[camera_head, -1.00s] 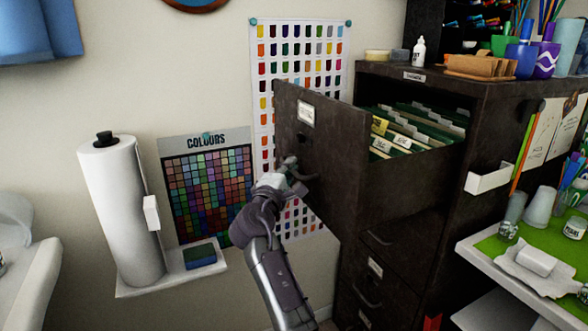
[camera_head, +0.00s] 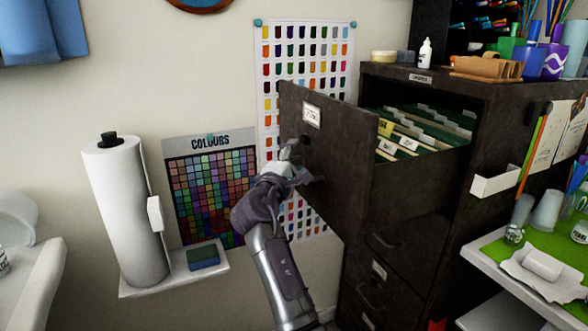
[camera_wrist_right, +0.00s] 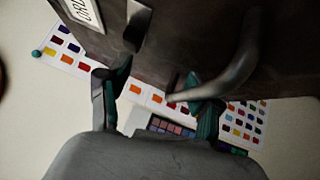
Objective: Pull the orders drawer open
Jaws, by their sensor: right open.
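The orders drawer (camera_head: 335,170) is the top drawer of a dark filing cabinet. It stands well out, showing green hanging files with pale tabs (camera_head: 408,142). Its front carries a white label (camera_head: 312,115), which shows in part in the right wrist view (camera_wrist_right: 86,12). My right gripper (camera_head: 303,163) is at the drawer front with its fingers spread. In the right wrist view the curved dark handle (camera_wrist_right: 232,68) passes close to the open fingers (camera_wrist_right: 155,100). I cannot tell whether they touch it. My left gripper is not in view.
Lower drawers (camera_head: 385,265) are shut. A paper towel roll (camera_head: 125,210) and a small shelf (camera_head: 170,275) with a blue sponge are left of my arm. A side shelf (camera_head: 505,262) with cups stands right of the cabinet. Wall charts hang behind the drawer.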

